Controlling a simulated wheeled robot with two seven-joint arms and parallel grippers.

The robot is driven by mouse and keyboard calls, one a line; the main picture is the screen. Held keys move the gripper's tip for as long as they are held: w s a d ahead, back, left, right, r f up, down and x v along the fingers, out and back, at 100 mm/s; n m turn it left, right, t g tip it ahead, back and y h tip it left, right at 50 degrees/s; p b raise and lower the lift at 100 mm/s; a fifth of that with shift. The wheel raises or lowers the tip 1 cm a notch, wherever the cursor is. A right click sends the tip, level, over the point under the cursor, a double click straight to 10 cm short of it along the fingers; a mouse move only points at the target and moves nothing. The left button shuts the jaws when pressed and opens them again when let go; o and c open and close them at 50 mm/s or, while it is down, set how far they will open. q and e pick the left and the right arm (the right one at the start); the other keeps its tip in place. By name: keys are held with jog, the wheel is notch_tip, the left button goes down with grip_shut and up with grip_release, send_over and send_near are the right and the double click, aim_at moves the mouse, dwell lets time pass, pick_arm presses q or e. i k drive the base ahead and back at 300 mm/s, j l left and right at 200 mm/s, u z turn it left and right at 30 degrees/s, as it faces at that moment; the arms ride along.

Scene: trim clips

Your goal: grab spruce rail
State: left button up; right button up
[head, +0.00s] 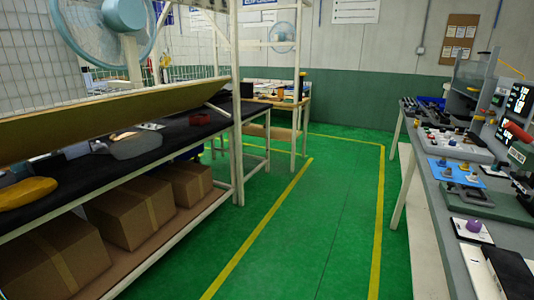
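No piece is clearly recognisable as the spruce rail in the head view. A dull grey-green slab (487,205) with small parts on it lies on the right-hand workbench (440,217); I cannot tell whether it is the rail. Neither my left gripper nor my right gripper is in view.
A shelf rack at left holds cardboard boxes (128,212), a yellow item (25,192) and a grey item (137,145). The right bench also carries a blue mat (440,173) and a purple knob (473,225). The green floor aisle (300,235) between them is clear.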

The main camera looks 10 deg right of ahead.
aim_at(438, 112)
jog(key=i+z, duration=0.3)
jog(key=i, duration=0.15)
jog(key=i+j+z, duration=0.1)
jog(key=i+z, duration=0.25)
jog(key=i+j+z, duration=0.3)
jog(key=i, duration=0.2)
jog(key=i+z, duration=0.2)
jog(key=i, duration=3.45)
jog(key=i+j+z, duration=0.1)
jog(key=i+z, duration=0.35)
jog(key=i+j+z, duration=0.3)
jog(key=i+z, duration=0.2)
jog(key=i, duration=0.15)
jog(key=i+j+z, duration=0.45)
